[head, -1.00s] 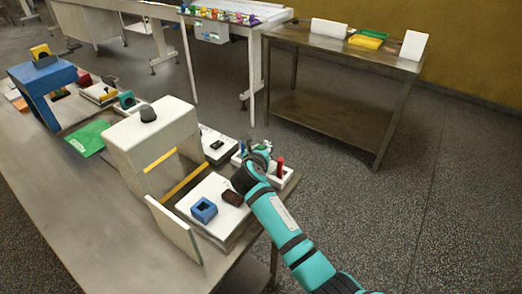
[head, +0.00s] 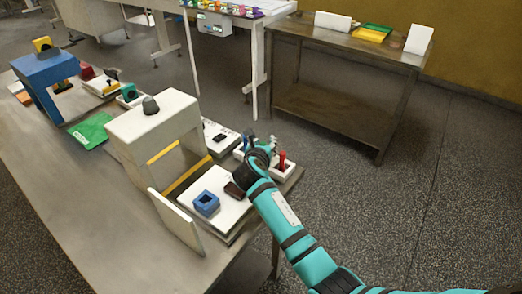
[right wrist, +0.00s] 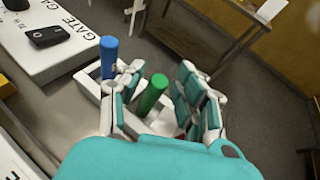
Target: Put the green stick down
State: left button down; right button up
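The green stick (right wrist: 152,95) stands between the two fingers of my right gripper (right wrist: 158,92) in the right wrist view, its lower end at the white holder. Gaps show between the stick and the fingers, so the gripper looks open around it. A blue stick (right wrist: 109,56) stands in the holder just left of the gripper. In the head view my right gripper (head: 262,147) is over the white holder (head: 286,173), beside a red stick (head: 282,160). The gripper mostly hides the green stick there. My left gripper is not in view.
A white panel with a blue square block (head: 206,203) and a dark brown block (head: 234,190) lies left of my right arm. A white arch (head: 155,125) stands behind it. Another table (head: 345,50) stands at the back right, with open floor between.

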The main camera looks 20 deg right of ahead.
jog(key=v, duration=1.1)
jog(key=shift+s+a, duration=0.2)
jog(key=shift+s, duration=0.15)
